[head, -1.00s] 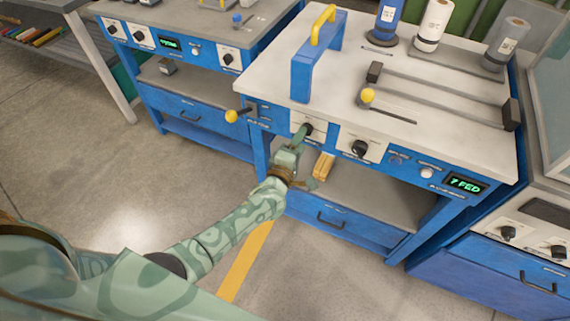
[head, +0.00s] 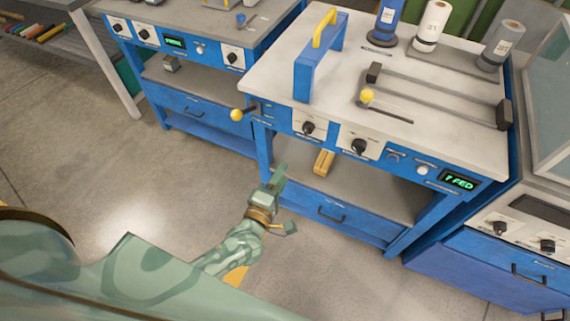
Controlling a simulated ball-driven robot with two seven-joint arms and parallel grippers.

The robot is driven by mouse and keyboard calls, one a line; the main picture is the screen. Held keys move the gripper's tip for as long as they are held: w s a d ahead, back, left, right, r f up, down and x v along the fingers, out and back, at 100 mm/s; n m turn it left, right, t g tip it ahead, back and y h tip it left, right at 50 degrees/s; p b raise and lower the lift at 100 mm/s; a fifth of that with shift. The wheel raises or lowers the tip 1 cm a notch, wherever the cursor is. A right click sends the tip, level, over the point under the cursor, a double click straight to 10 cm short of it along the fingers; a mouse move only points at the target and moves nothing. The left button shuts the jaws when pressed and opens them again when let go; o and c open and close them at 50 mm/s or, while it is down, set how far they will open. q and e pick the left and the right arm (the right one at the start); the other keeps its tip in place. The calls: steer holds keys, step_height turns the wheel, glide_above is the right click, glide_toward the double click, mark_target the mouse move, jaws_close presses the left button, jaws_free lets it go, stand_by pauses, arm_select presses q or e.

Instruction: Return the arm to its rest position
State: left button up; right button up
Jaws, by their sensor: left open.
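My left arm, patterned in pale and dark green, comes in from the lower left. My left gripper (head: 279,178) is open and empty, in front of the blue workbench and below its control panel. It is apart from the left black knob (head: 308,128) on a white plate. A second black knob (head: 359,146) sits to the right of it on the same panel. A green display (head: 459,183) at the panel's right end reads "7 FED". My right gripper is not in view.
The bench top (head: 420,75) carries a blue frame with a yellow handle (head: 325,25), a yellow-knobbed lever (head: 367,96) and several cylinders. A yellow-ended lever (head: 237,115) juts out at the left corner. Wooden pieces (head: 324,162) lie on the shelf below. Floor at left is clear.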

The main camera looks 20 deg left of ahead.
arm_select(q)
steer(key=s+a+f+m+g+h, duration=0.1)
steer(key=s+f+m+g, duration=0.4)
steer(key=s+f+m, duration=0.45)
steer(key=s+f+m+g+h, duration=0.1)
steer(key=s+f+m+g, duration=0.4)
steer(key=f, duration=0.8)
steer(key=s+a+f+m+g+y, duration=0.1)
steer(key=s+a+f+m+g, duration=0.1)
steer(key=s, duration=0.8)
steer(key=s+a+f+m+g, duration=0.2)
steer(key=s+f+g, duration=0.1)
steer(key=s, duration=0.8)
steer(key=s+a+f+m+g+y, duration=0.1)
steer(key=s+a+f+m+g, duration=0.1)
steer(key=s, duration=0.8)
step_height(320, 180, down, 2)
steer(key=shift+s+f+m+g+y, duration=0.2)
steer(key=shift+m+g+y, duration=0.1)
steer(key=shift+m+g, duration=0.15)
steer(key=shift+w, duration=0.15)
